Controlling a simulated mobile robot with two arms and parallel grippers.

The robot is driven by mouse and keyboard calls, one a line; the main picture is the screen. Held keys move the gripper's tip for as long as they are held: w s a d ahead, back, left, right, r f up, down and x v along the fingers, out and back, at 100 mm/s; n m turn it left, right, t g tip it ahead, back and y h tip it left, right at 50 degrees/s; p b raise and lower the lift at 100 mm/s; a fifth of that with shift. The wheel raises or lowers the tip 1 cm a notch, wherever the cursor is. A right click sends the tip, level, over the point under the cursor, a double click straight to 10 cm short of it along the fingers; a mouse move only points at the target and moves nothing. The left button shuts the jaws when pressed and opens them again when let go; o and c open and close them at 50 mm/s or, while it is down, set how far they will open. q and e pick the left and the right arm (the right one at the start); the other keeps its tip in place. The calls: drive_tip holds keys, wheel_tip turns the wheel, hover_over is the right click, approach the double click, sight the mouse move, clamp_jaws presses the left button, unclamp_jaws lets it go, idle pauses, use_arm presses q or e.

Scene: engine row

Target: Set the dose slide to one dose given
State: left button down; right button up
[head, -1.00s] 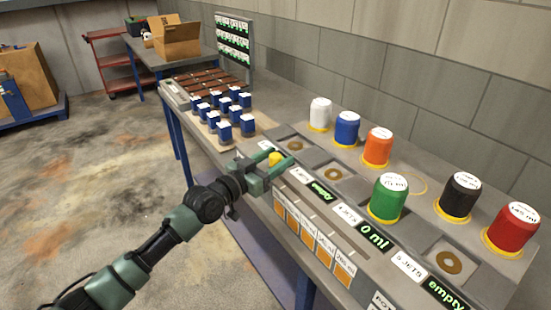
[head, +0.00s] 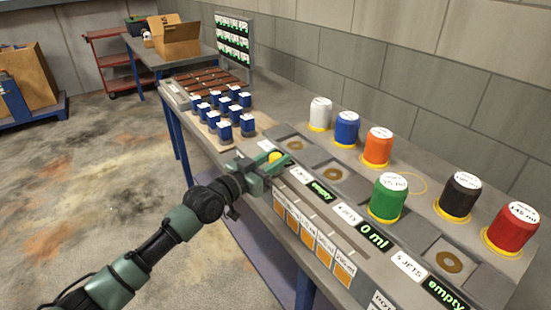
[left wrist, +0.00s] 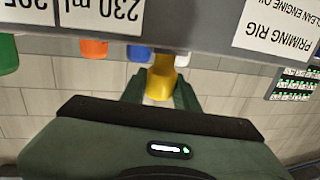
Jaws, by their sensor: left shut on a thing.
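A yellow knob (head: 274,157) sits at the left end of the bench's front ledge, by a row of orange dose cards (head: 312,240) with white ml labels. My left gripper (head: 267,164) is shut on this knob. In the left wrist view the yellow knob (left wrist: 160,78) stands between the two green fingers, below a grey edge with "230 ml" labels. The gripper hides part of the knob and the slot around it. My right gripper is not in view.
White, blue, orange, green, black and red capped jars stand along the bench (head: 420,232). Displays on the front strip read "empty" and "0 ml" (head: 373,236). Several small blue bottles (head: 224,130) stand at the left.

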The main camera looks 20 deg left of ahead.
sight(288, 184)
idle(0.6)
use_arm(q)
drive_tip(key=s+d+p, duration=0.1)
drive_tip(key=d+p, duration=0.1)
drive_tip(key=s+d+p, duration=0.2)
drive_tip(key=p, duration=0.1)
drive_tip(key=shift+s+d+r, duration=0.1)
drive_tip(key=shift+s+d, duration=0.3)
drive_tip(key=c, duration=1.1)
unclamp_jaws()
drive_tip(key=shift+o, duration=0.2)
